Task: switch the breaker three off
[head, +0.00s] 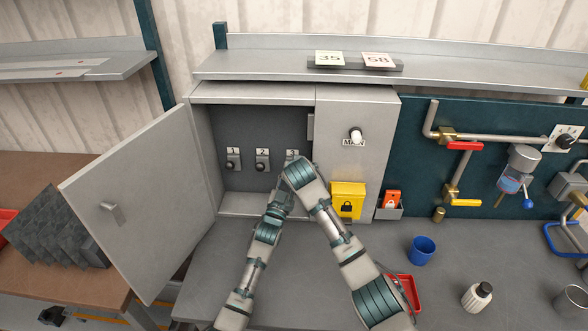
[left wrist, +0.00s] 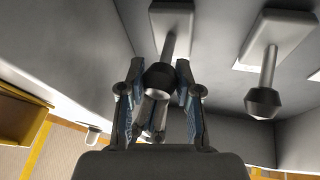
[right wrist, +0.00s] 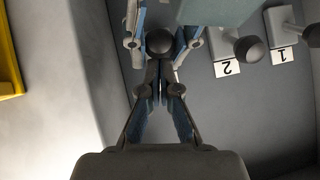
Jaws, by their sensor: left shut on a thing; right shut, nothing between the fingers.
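Breaker three (head: 292,154) is the rightmost of the breakers in the open cabinet. Its label shows in the head view, with my wrists covering most of its lever. My left gripper (left wrist: 160,95) is shut around the dark round knob (left wrist: 159,76) at the end of that lever. The knob also shows between the left fingers in the right wrist view (right wrist: 160,42). My right gripper (right wrist: 162,95) is shut and empty, with its fingertips close to the knob; I cannot tell whether they touch it. Breaker two (head: 262,162) and breaker one (head: 232,162) are to the left.
The cabinet door (head: 145,200) stands open on the left.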

